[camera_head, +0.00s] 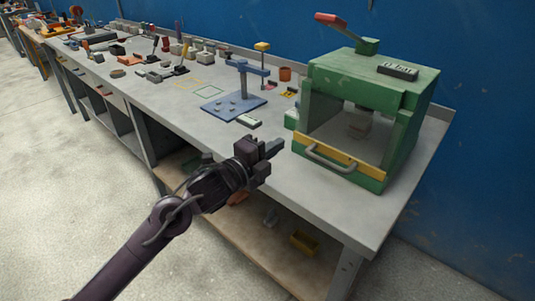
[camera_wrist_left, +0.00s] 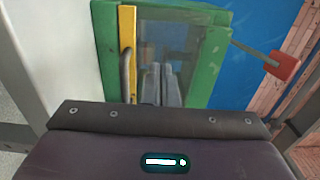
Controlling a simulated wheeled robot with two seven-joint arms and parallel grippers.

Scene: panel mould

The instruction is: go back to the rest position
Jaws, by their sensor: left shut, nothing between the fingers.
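My left gripper (camera_head: 275,148) is shut and empty, above the front part of the workbench (camera_head: 330,205), to the left of the green panel mould (camera_head: 372,90). In the left wrist view, its two fingers (camera_wrist_left: 161,84) are together, pointing toward the mould (camera_wrist_left: 205,88). A gap shows in the head view between the fingertips and the mould's yellow front bar (camera_head: 338,158) with its grey handle (camera_head: 330,163). A red-tipped lever (camera_head: 327,18) rises on the mould's top. My right gripper is out of view.
A blue plate with a stand (camera_head: 235,105) sits left of the mould, with a small dark-and-white block (camera_head: 249,122) beside it. Several tools and parts lie farther along the bench. A lower shelf (camera_head: 250,228) holds a yellow bin (camera_head: 304,242). The floor at left is clear.

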